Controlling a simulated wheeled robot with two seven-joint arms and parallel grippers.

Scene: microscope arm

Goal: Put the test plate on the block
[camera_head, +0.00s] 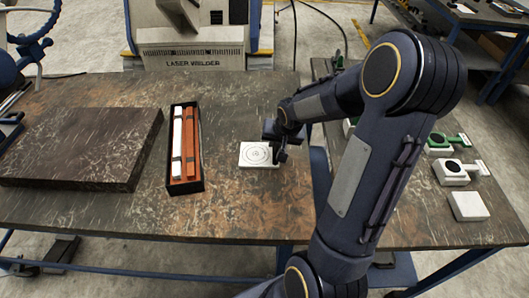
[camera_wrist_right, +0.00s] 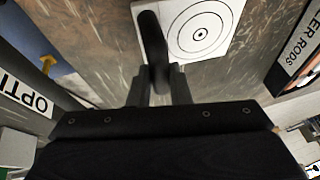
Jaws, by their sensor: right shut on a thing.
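The test plate (camera_head: 257,154) is a white square with black concentric rings, near the middle of the table. It also shows at the top of the right wrist view (camera_wrist_right: 210,30), with a black upright grip piece (camera_wrist_right: 152,40) along its left side. My right gripper (camera_head: 276,146) is at the plate's right edge in the head view, shut on that black piece. Whether the plate touches the table is unclear. The block (camera_head: 85,145) appears to be the wide dark slab on the left. A dark part (camera_head: 10,122) at the left edge may be my left gripper; its jaws are unclear.
A black box (camera_head: 186,185) with white and orange-brown rods stands between the slab and the plate. A laser welder (camera_head: 192,62) stands behind. The table front is clear.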

